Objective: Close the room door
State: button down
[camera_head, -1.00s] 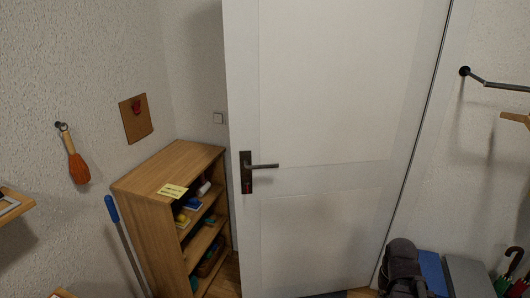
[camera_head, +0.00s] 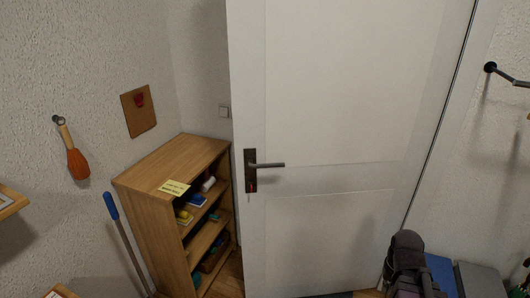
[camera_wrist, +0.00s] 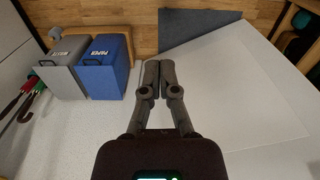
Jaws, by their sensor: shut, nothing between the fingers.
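The white room door (camera_head: 330,120) fills the middle of the head view. It stands ajar, its handle-side edge beside the shelf unit and away from the wall behind. The dark lever handle (camera_head: 262,165) is on its left side, with a plate and a reddish spot below the lever.
A wooden shelf unit (camera_head: 172,165) stands left of the door. Umbrellas (camera_wrist: 30,100) show in the wrist view. A blue-handled stick (camera_head: 112,207) leans at left.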

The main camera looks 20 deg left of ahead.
jog(key=shift+a, duration=0.3)
jog(key=w+a+r+n+t+h, duration=0.2)
jog(key=w+n+t, duration=0.1)
jog(key=w+n, duration=0.3)
jog(key=w+a+r+n+t+h, duration=0.2)
jog(key=w+a+n+t, duration=0.15)
jog(key=w, duration=0.45)
jog(key=w+a+r+n+t, duration=0.5)
jog(key=w+a+n, duration=0.1)
jog(key=a+n, duration=0.25)
jog(key=a+r+n+t+y, duration=0.2)
jog(key=a+r+n+y, duration=0.2)
jog(key=a+n, duration=0.7)
jog(key=s+a+r+n+t+y+b, duration=0.1)
jog(key=a+r+n+t+y, duration=0.2)
jog(key=a+n+y, duration=0.4)
jog(key=a+r+n, duration=0.1)
jog(key=a+n, duration=0.4)
jog(key=a, duration=0.5)
jog(key=shift+a+r, duration=0.2)
jog(key=shift+a, duration=0.2)
